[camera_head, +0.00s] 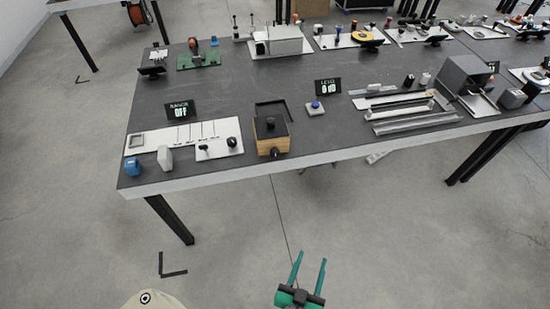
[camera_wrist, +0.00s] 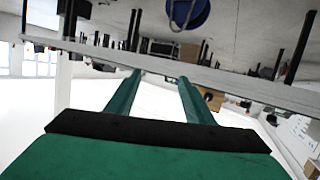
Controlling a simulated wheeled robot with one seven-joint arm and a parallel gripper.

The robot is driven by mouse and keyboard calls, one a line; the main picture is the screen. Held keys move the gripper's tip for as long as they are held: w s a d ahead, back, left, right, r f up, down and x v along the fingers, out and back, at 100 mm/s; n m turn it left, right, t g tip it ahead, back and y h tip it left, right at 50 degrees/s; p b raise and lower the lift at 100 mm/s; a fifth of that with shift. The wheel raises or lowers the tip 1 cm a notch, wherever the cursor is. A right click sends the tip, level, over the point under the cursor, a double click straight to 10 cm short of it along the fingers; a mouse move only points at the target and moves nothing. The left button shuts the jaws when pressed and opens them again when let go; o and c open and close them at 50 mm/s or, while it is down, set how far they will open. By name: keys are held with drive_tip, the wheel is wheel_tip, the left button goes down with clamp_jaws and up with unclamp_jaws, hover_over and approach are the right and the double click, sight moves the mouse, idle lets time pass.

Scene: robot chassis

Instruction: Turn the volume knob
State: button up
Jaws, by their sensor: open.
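A small blue-topped knob (camera_head: 315,105) sits on a pale square base on the dark table. A black display (camera_head: 328,87) reading what looks like "LEVEL 0 dB" stands just behind it. My gripper (camera_head: 310,259) is low in front of the table, over the floor, well short of the knob. Its two green fingers are apart with nothing between them. They also show in the wrist view (camera_wrist: 160,76), pointing toward a table edge. I cannot make out the knob in the wrist view.
A wooden box (camera_head: 271,136) with a black top stands left of the knob, near the front edge. A display reading "OFF" (camera_head: 181,112) and a white switch panel (camera_head: 219,142) are further left. Metal rails (camera_head: 415,122) lie to the right. The floor before the table is clear.

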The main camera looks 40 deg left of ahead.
drive_tip(key=w+a+n+y, duration=0.3)
drive_tip(key=w+a+y, duration=0.1)
drive_tip(key=w+a, duration=0.45)
drive_tip(key=n+g+y, duration=0.2)
drive_tip(key=n+y, duration=0.3)
approach(275, 156)
drive_tip(key=x, duration=0.9)
drive_tip(key=c, duration=1)
